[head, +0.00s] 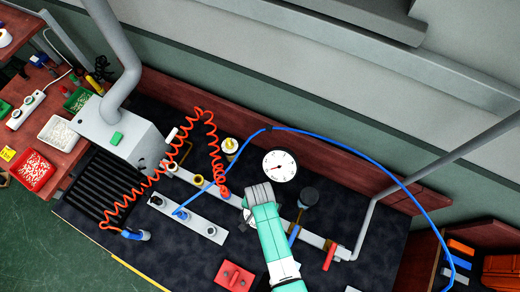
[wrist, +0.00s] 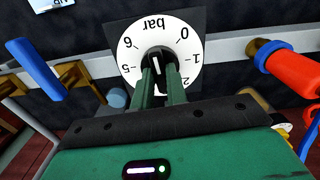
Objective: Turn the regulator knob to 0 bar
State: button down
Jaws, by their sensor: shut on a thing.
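In the wrist view the regulator knob (wrist: 155,66) is black with a short white mark. It sits at the centre of a round white dial (wrist: 131,57) printed with bar and numbers, seen upside down. The 0 (wrist: 184,33) is at the upper right, the 1 and 2 below it, the 5 and 6 at the left. The mark runs nearly upright in the picture; I cannot tell which end is the pointer. My gripper (wrist: 161,74) is shut on the knob, and its fingers hide the dial's lower part. In the head view my gripper (head: 258,192) covers most of the knob.
A pressure gauge (head: 279,166) stands just behind my gripper. A red coiled hose (head: 155,180) and a blue hose (head: 370,150) cross the bench. A red-handled valve (head: 329,256) is to the right, and a red block (head: 234,276) lies in front. A blue lever (wrist: 35,68) shows at left.

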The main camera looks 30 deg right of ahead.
jog(key=n, duration=0.4)
jog(key=shift+r+p, duration=0.1)
jog(key=shift+p, duration=0.3)
jog(key=shift+n, duration=2.1)
jog(key=c, duration=1.4)
grip_release()
jog(key=shift+r+p, duration=0.75)
jog(key=shift+r, duration=3.1)
